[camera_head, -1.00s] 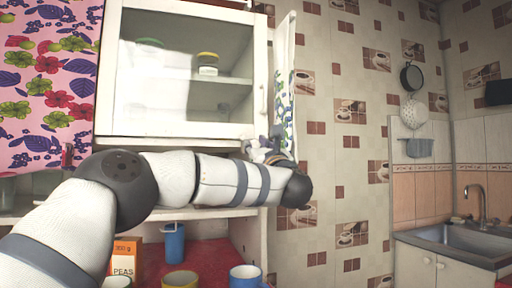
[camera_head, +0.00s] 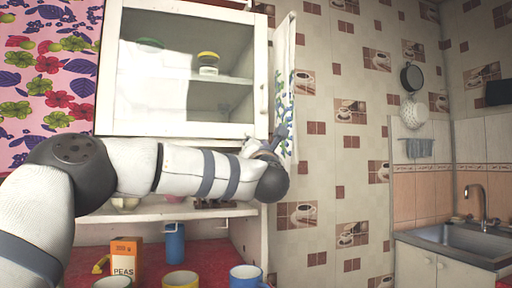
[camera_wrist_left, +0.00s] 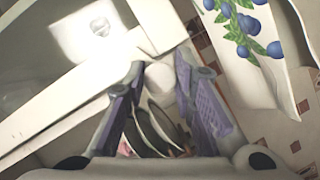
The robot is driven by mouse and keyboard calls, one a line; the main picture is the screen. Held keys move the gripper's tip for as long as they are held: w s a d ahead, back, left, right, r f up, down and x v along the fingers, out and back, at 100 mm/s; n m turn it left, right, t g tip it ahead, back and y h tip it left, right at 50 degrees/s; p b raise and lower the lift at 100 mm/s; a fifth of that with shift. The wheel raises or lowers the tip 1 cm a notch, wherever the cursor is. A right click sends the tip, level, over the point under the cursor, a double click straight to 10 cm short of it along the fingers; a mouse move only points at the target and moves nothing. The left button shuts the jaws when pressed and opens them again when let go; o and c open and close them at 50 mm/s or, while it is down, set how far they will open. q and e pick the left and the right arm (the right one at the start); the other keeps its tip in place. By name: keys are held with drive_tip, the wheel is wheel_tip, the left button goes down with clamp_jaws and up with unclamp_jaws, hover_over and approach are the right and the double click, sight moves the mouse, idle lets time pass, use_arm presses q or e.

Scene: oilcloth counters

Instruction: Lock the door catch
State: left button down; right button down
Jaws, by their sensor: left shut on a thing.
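The white cabinet (camera_head: 182,128) has a glass-fronted door (camera_head: 160,70) that looks closed, with a slim handle (camera_head: 263,98) on its right side. My left gripper (camera_head: 266,143) is at the cabinet's lower right corner, beneath the handle. In the left wrist view, the fingers of my left gripper (camera_wrist_left: 160,66) stand a little apart around a small pale rounded piece (camera_wrist_left: 158,72), which seems to be the door catch. The fingers partly hide it, so its turn position cannot be told. My right gripper is not in view.
A white patterned cloth (camera_head: 284,90) hangs just right of the cabinet, close to my gripper. Below, a red surface (camera_head: 205,258) holds a peas box (camera_head: 126,258), a blue cup (camera_head: 174,243) and several mugs. A sink (camera_head: 460,237) is at the far right.

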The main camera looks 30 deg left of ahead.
use_arm(q)
drive_tip(key=shift+m+h, duration=1)
drive_tip(key=shift+m, duration=1.6)
drive_tip(key=c, duration=1.4)
unclamp_jaws()
drive_tip(key=shift+o, duration=0.2)
drive_tip(key=v, duration=1.2)
drive_tip(key=shift+a, duration=0.2)
drive_tip(key=shift+s+f, duration=0.1)
drive_tip(key=shift+f, duration=0.1)
